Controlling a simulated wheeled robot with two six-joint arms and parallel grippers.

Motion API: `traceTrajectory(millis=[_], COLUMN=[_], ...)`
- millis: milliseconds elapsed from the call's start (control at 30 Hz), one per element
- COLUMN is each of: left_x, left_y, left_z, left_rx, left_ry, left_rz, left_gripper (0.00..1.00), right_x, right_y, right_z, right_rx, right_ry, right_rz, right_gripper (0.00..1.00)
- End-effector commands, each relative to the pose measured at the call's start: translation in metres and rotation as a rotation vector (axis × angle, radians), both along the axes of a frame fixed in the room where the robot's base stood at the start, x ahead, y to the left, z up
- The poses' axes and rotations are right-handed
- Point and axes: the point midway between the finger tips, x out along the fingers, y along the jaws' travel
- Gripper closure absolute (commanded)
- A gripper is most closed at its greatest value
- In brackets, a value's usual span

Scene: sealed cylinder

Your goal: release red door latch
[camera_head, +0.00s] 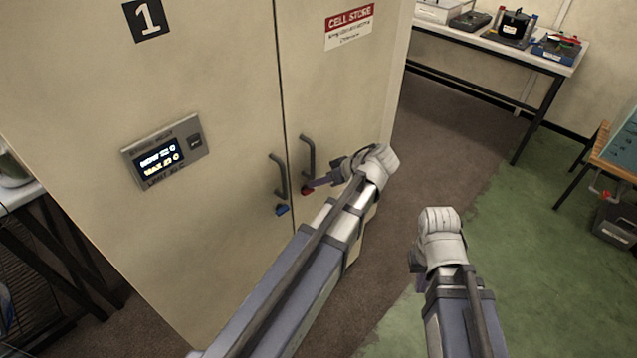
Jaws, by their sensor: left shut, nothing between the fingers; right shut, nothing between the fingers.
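The red door latch (307,190) is a small red piece below the right door handle (308,157) on the beige cabinet (240,100). My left gripper (318,183) is shut and empty, with its tip at or very near the red latch and partly covering it. I cannot tell whether they touch. A blue latch (282,210) sits below the left door handle (279,178). Both doors look closed along the middle seam. My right gripper (417,280) is shut and empty, away from the cabinet at the lower right, partly hidden by its own wrist.
A display panel (164,152) is mounted on the left door. A "CELL STORE" sign (349,24) is on the right door. A bench (500,50) with equipment stands at the back right, and a wooden table (608,150) at the right edge. The floor between is clear.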

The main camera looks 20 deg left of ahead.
Motion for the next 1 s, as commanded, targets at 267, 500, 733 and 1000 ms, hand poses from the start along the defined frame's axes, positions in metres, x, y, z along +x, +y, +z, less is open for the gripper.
traceTrajectory(millis=[267, 500, 733, 1000], left_x=[0.002, 0.004, 0.007, 0.011], left_y=[-0.001, -0.002, -0.003, -0.004], left_z=[-0.002, -0.004, -0.007, -0.016], left_rx=[0.0, 0.0, 0.0, 0.0], left_ry=[-0.001, -0.001, -0.001, -0.001], left_rz=[-0.001, -0.001, -0.001, -0.001], left_gripper=[1.0, 1.0, 1.0, 1.0], right_x=[0.0, 0.0, 0.0, 0.0], right_y=[0.0, 0.0, 0.0, 0.0], right_z=[-0.002, -0.004, -0.007, -0.015], right_rx=[0.0, 0.0, 0.0, 0.0], right_ry=[0.0, 0.0, 0.0, 0.0], right_rz=[0.0, 0.0, 0.0, 0.0], right_gripper=[1.0, 1.0, 1.0, 1.0])
